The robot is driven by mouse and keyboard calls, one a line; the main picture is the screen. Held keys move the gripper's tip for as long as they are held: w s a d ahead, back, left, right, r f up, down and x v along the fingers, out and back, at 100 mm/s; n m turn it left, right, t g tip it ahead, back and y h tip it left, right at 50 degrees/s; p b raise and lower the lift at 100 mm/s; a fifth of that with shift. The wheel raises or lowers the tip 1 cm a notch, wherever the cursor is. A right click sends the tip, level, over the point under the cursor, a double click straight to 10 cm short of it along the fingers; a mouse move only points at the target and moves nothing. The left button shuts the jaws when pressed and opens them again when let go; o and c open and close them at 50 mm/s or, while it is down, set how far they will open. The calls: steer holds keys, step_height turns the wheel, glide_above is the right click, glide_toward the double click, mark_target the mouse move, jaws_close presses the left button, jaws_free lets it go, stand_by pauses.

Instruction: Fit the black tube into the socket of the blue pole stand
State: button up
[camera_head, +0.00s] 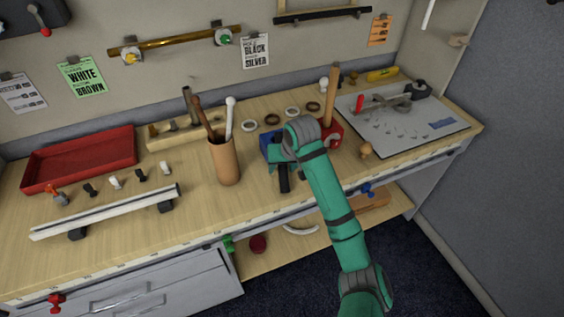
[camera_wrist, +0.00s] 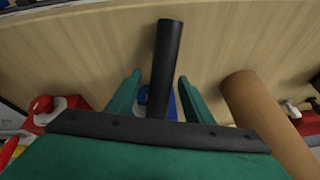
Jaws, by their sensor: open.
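The black tube (camera_head: 284,181) shows just below my gripper (camera_head: 280,163) in the head view, at the front of the blue pole stand (camera_head: 268,144). In the wrist view the tube (camera_wrist: 167,50) runs between the two green fingers of my gripper (camera_wrist: 159,77), which are open with a gap on each side. Blue of the stand (camera_wrist: 171,105) shows behind the tube's near part. My gripper and wrist cover much of the stand and its socket. I cannot tell whether the tube sits in the socket.
A brown cup (camera_head: 225,162) holding sticks stands close on the left. A red stand (camera_head: 331,133) with a wooden pole (camera_head: 330,92) stands close on the right. A grey board (camera_head: 405,123) lies farther right, and a red tray (camera_head: 80,158) at far left.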

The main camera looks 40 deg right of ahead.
jaws_close()
steer(key=shift+r, duration=0.1)
